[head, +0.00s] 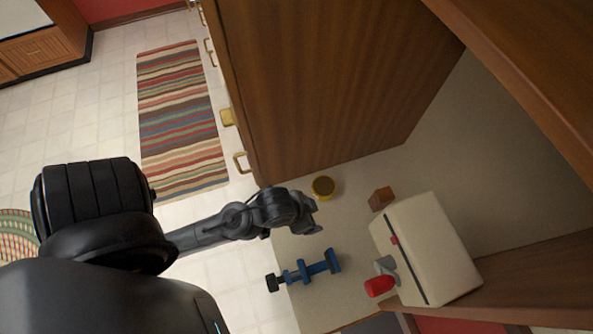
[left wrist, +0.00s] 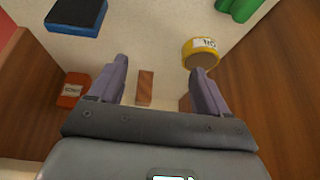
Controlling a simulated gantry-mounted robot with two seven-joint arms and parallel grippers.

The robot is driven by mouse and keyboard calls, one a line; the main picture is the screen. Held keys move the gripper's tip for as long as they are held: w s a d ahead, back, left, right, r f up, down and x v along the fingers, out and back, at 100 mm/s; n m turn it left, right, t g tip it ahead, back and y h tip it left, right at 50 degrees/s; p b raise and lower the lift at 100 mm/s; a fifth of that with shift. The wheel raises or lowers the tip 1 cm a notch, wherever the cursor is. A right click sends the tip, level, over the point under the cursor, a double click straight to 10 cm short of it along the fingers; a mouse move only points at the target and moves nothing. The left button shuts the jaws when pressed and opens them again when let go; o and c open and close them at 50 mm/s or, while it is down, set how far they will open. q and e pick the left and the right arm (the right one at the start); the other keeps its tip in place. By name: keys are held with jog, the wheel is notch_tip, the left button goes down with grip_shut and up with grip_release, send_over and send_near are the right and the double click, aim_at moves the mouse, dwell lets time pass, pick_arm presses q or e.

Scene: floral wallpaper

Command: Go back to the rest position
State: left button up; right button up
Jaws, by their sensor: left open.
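My left arm reaches in from the left in the head view. Its dark gripper (head: 306,214) is over the near edge of the counter (head: 345,225), beside a yellow can. In the left wrist view my left gripper (left wrist: 158,68) is open, with its two fingers spread wide and nothing held between them. A brown block (left wrist: 145,87) shows in the gap between the fingers, apart from both. My right gripper is not in view.
On the counter are the yellow can (head: 323,187), a brown block (head: 381,198), a cream appliance (head: 430,245), a red object (head: 379,286) and a blue object (head: 308,270). A tall wooden cabinet (head: 330,80) stands behind. Open floor (head: 115,110) with a striped rug (head: 180,120) lies left.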

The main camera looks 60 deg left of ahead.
pick_arm(q)
jog(key=s, duration=0.1)
jog(key=s+g, duration=0.1)
jog(key=s, duration=0.1)
jog(key=shift+s+a+r+g, duration=0.3)
jog(key=shift+a+r, duration=0.05)
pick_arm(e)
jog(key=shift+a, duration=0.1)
pick_arm(q)
jog(key=shift+r, duration=0.15)
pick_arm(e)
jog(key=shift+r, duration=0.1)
